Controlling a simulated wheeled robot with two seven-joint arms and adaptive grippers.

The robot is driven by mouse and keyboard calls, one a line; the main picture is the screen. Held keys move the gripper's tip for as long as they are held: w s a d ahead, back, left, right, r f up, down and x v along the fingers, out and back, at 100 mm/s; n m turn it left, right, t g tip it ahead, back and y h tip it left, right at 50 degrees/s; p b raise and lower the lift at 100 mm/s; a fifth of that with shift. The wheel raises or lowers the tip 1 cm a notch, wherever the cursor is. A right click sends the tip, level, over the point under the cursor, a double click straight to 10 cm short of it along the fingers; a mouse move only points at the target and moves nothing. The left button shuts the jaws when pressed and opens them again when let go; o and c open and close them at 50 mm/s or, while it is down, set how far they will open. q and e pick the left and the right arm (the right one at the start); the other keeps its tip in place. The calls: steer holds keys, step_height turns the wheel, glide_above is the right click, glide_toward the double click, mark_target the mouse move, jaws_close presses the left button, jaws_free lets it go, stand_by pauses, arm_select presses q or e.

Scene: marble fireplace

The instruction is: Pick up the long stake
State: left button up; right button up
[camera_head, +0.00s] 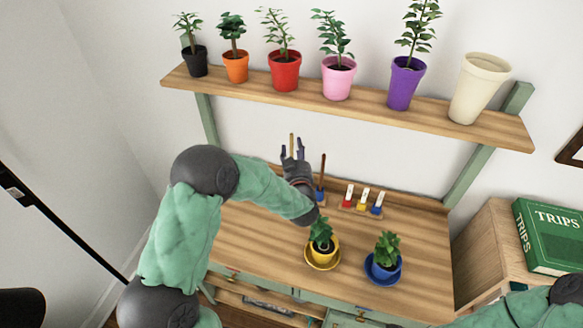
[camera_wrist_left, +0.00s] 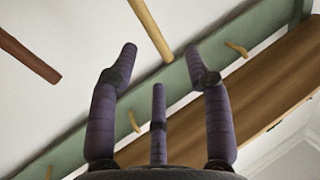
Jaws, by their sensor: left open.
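A light tan stake (camera_head: 291,141) stands upright at the back of the wooden bench, partly hidden by my left gripper. In the left wrist view the tan stake (camera_wrist_left: 149,28) comes from the top edge and ends between my fingertips, apart from them. A dark brown stake (camera_head: 322,173) stands to its right in a blue holder (camera_head: 319,195). The brown stake also shows in the left wrist view (camera_wrist_left: 28,56), outside the fingers. I cannot tell which stake is longer. My left gripper (camera_head: 293,149) is open and empty, its fingers pointing up around the tan stake. My right gripper is out of view.
A shelf (camera_head: 430,112) with several potted plants and an empty cream pot (camera_head: 479,88) hangs above the bench. A yellow pot (camera_head: 321,247), a blue pot (camera_head: 384,263) and small labelled markers (camera_head: 362,200) stand on the bench. A green book (camera_head: 548,237) lies right.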

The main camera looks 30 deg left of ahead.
arm_select(q)
steer(key=b+x, duration=0.1)
steer(key=x, duration=0.4)
steer(key=shift+w+a+r, duration=0.1)
steer(key=shift+w+a, duration=0.1)
steer(key=shift+w, duration=0.15)
steer(key=shift+c, duration=0.3)
jaws_close()
